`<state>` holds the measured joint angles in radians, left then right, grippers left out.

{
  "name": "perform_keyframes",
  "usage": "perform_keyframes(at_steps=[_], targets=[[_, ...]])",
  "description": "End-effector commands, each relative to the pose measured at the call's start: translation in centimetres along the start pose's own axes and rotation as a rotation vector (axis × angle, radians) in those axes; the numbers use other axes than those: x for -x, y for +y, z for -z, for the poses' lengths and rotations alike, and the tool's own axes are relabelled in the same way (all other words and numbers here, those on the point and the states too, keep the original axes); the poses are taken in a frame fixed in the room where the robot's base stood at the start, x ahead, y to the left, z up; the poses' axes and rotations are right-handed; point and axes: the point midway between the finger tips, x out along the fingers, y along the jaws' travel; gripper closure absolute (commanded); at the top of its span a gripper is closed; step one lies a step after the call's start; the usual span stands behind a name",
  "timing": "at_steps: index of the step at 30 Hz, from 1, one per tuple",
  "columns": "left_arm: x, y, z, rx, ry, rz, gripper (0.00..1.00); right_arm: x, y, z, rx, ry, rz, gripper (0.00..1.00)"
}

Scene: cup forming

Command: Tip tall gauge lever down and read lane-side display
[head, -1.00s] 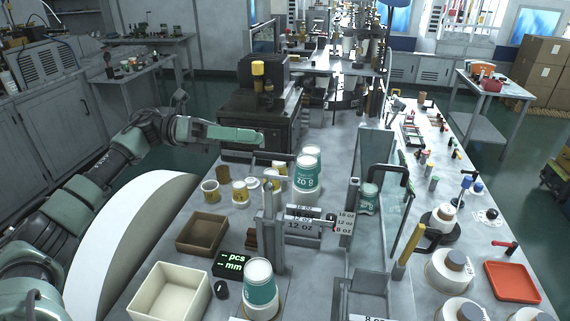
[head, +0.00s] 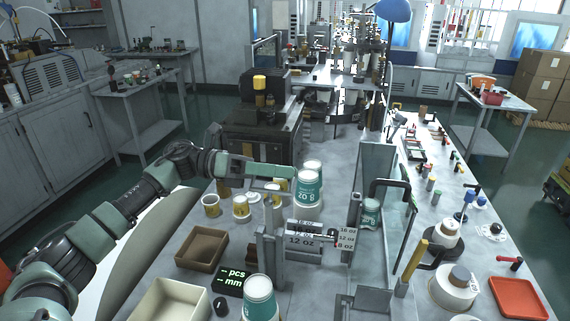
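The black display (head: 233,281) stands on the near left of the bench. It reads "-- pcs" and "-- mm" in green, with dashes and no digits. A grey gauge frame with size plates (head: 305,236) marked in oz stands at the middle. A yellow-handled lever (head: 414,259) leans upright at its right, and a black bent handle (head: 392,184) stands behind that. I cannot tell which is the tall gauge lever. My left gripper (head: 284,173) is above the gauge's far left side, beside the cup stack; its finger gap is not clear. My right gripper is not in view.
A teal-and-white cup stack (head: 308,190) stands close to my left gripper. Another cup stack (head: 260,299) stands at the near edge, and a teal cup (head: 370,211) behind a clear panel. A brown tray (head: 202,249), a cream bin (head: 170,302) and a red tray (head: 518,299) flank the gauge.

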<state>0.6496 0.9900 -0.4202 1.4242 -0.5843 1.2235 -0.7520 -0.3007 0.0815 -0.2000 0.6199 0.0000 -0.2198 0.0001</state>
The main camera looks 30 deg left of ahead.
Motion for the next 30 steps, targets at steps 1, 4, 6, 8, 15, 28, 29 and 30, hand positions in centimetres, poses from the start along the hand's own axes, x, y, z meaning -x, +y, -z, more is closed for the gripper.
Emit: perform_keyframes(at_steps=[1,4,6,8,15,28,29,30], targets=[[-0.36,-0.09,-0.07,0.000,0.001,0.001,0.64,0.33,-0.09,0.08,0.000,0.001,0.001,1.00],[-0.65,-0.02,0.05,-0.001,0.002,0.000,0.64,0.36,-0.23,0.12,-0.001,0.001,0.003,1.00],[-0.68,0.01,0.09,-0.001,0.002,0.000,0.64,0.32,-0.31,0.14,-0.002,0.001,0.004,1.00],[-0.67,0.03,0.10,-0.001,0.001,0.000,0.64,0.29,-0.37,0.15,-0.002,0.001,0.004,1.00],[-0.64,0.03,0.08,-0.001,0.001,0.000,1.00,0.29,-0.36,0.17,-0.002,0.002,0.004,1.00],[-0.61,0.03,0.04,-0.001,0.000,-0.001,1.00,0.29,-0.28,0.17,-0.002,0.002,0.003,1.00],[-0.61,0.03,0.03,-0.001,0.000,-0.001,1.00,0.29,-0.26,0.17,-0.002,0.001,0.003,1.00],[-0.61,0.03,0.03,-0.001,0.000,-0.001,1.00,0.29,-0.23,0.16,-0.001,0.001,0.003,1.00]])
